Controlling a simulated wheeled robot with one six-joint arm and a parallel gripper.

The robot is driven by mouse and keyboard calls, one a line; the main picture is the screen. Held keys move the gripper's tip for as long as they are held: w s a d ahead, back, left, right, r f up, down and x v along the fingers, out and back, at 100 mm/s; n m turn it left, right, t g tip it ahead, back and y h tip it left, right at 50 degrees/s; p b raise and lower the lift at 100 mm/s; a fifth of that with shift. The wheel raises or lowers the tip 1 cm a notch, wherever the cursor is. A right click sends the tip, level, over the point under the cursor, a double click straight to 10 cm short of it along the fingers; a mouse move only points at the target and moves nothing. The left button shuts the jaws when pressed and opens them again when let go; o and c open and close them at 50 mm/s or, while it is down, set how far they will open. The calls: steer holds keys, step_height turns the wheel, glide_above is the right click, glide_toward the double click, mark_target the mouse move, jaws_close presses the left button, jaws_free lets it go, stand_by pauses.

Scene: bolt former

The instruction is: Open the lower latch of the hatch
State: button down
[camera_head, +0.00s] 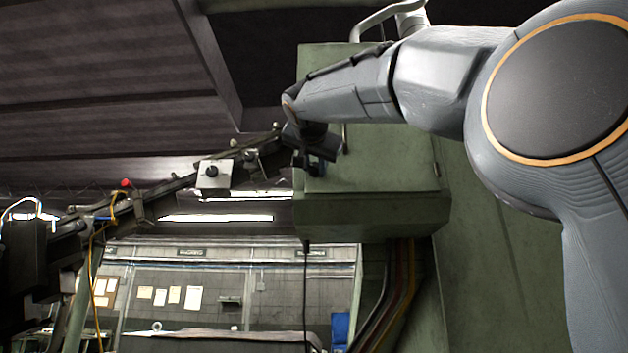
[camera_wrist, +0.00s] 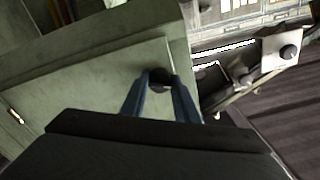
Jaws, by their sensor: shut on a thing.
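The hatch (camera_head: 375,170) is a green panel on a green metal box; it also fills the left of the wrist view (camera_wrist: 85,95). A small black round latch knob (camera_wrist: 160,75) sits near the hatch edge. The two blue-grey fingers of my gripper (camera_wrist: 161,86) are shut on this knob, one on each side. In the head view my gripper (camera_head: 312,166) is at the left edge of the hatch and hides the latch. The hatch appears closed.
A dark slanted rail (camera_head: 165,188) with a grey box and black knob (camera_head: 214,175) runs left of the hatch. Several cables (camera_head: 400,290) hang below the green box. A curved grey handle (camera_head: 375,18) is above it.

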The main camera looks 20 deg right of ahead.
steer(key=shift+m, duration=0.4)
steer(key=m+b, duration=0.2)
steer(key=shift+f+m+b, duration=0.1)
steer(key=shift+m+b, duration=0.2)
steer(key=shift+b, duration=0.1)
steer(key=shift+m+b, duration=0.8)
steer(key=shift+m, duration=0.6)
steer(key=c, duration=1.2)
jaws_free()
steer(key=b+v, duration=0.3)
steer(key=v, duration=0.5)
